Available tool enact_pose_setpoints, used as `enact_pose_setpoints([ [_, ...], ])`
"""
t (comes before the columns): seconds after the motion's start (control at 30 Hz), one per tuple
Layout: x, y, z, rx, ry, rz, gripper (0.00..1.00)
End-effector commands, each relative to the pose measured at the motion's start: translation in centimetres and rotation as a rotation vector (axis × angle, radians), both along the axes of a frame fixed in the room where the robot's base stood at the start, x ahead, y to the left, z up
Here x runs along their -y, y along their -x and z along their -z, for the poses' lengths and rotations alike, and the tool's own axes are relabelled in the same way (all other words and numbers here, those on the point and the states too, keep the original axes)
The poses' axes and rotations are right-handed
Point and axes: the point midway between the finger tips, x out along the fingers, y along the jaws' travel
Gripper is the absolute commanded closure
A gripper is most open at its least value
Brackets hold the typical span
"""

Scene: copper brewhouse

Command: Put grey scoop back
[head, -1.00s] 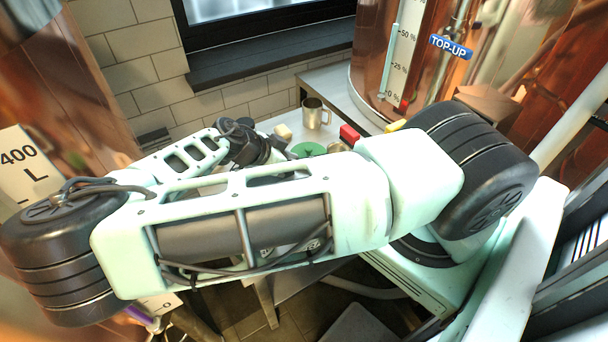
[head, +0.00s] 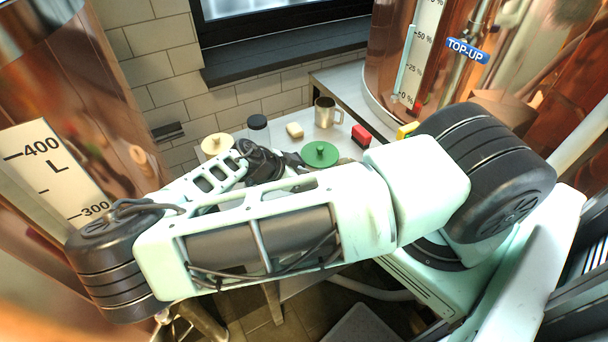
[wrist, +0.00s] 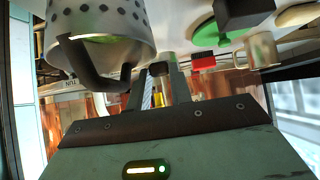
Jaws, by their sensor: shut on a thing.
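The grey scoop (wrist: 118,18) fills the upper left of the wrist view: a light grey round body with dark dots and a black handle (wrist: 92,72). Some green shows at its open end; I cannot tell what it is. My gripper (wrist: 158,78) is shut, with its fingers at the end of that handle. The wrist view looks upside down, with the worktop at its top. In the head view my arm hides the scoop and the fingertips.
On the worktop are a green lid (head: 320,154), a cream lid (head: 217,144), a dark-topped jar (head: 258,129), a cream block (head: 294,130), a metal mug (head: 325,112), a red block (head: 361,136) and a yellow block (head: 405,131). Copper tanks (head: 400,60) flank it.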

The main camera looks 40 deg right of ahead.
Motion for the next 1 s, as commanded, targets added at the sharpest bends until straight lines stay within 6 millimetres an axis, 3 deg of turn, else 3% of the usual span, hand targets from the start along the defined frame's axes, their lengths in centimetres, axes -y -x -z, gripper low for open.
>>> enact_pose_setpoints([
  [0.07,0.0,0.0,0.4,0.000,0.000,0.000,1.00],
  [0.1,0.0,0.0,0.2,0.000,0.000,0.000,0.71],
  [0.17,0.0,0.0,0.2,0.000,0.000,0.000,0.57],
  [0.47,0.0,0.0,0.0,0.000,0.000,0.000,0.57],
  [0.6,0.0,0.0,-1.1,0.000,0.000,-0.001,0.57],
  [0.67,-0.9,-0.3,-1.1,0.002,-0.004,-0.004,0.57],
  [1.0,-4.9,-1.2,-4.7,0.001,-0.002,-0.002,0.57],
])
